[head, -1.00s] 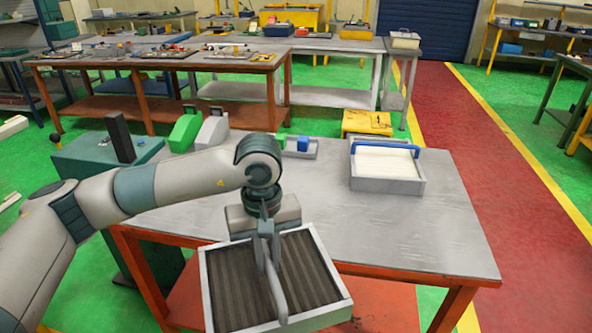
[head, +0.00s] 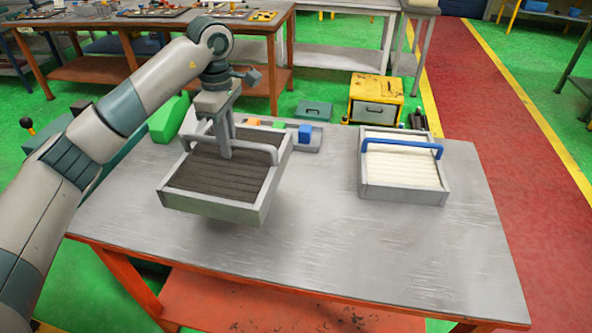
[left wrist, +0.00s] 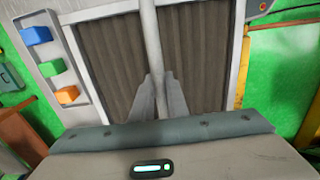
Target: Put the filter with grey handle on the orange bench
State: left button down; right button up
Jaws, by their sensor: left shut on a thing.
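The filter with grey handle (head: 262,208) has a pale grey frame and dark pleats. It hangs over the left part of the grey-topped orange bench (head: 330,250), slightly tilted, and seems just above the top; contact is hard to tell. My left gripper (head: 226,148) is shut on its grey handle from above. In the left wrist view, the handle (left wrist: 151,35) runs between the fingers (left wrist: 157,95), over the dark pleats. My right gripper is out of view.
A second filter with white pleats and a blue handle (head: 402,148) stands on the bench's right side. A grey tray (head: 312,147) with small coloured blocks lies behind the held filter. The bench's middle and front are clear. A yellow box (head: 376,98) is beyond the back edge.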

aim_at(183, 155)
pick_arm(q)
jog(key=shift+w+a+r, duration=0.1)
jog(key=shift+w+a, duration=0.1)
jog(key=shift+w, duration=0.2)
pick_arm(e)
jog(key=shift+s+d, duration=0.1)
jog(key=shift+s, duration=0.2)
pick_arm(q)
jog(key=shift+s+r, duration=0.1)
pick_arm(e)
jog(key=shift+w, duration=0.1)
